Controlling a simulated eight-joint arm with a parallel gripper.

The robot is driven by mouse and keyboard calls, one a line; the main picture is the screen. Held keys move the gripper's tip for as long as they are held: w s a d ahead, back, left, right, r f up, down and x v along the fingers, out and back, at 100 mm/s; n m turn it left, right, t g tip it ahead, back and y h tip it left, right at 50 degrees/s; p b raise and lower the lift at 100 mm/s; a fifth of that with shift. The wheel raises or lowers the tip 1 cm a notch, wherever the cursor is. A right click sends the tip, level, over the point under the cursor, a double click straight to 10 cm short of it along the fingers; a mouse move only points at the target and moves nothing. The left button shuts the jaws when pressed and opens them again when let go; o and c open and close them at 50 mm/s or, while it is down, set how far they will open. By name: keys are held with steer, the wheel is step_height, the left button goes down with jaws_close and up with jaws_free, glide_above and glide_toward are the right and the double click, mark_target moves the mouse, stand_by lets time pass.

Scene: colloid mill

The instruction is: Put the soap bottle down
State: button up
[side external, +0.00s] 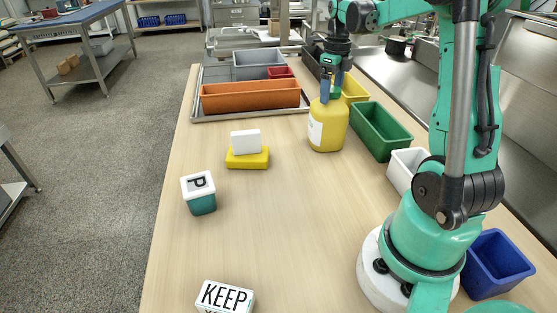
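The soap bottle (328,126) is yellow with a white label on its left side. It stands upright, at or very near the surface of the wooden table (290,210); I cannot tell whether its base touches. My gripper (331,92) points down over the bottle from above, with its fingers at the bottle's top. The fingers appear closed around the narrow top part, which they mostly hide.
A green bin (380,131) is close to the bottle's right, with a white bin (408,168) and a blue bin (496,264) nearer. An orange bin (250,96) lies behind left. A white block (245,142) rests on a yellow one (247,159). The table's centre is clear.

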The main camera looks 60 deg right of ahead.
steer(key=shift+o, duration=0.2)
steer(key=shift+r, duration=0.1)
step_height(320, 180, up, 12)
steer(key=a+f+m+t, duration=0.2)
steer(key=a+m, duration=0.6)
steer(key=m, duration=0.4)
steer(key=a+f+m+t, duration=0.2)
steer(key=a+f+m, duration=0.3)
steer(key=a+m, duration=0.3)
steer(key=a+f+m+t, duration=0.3)
steer(key=a+m, duration=0.6)
steer(key=m, duration=0.7)
steer(key=shift+s+f, duration=0.4)
steer(key=shift+f, duration=0.1)
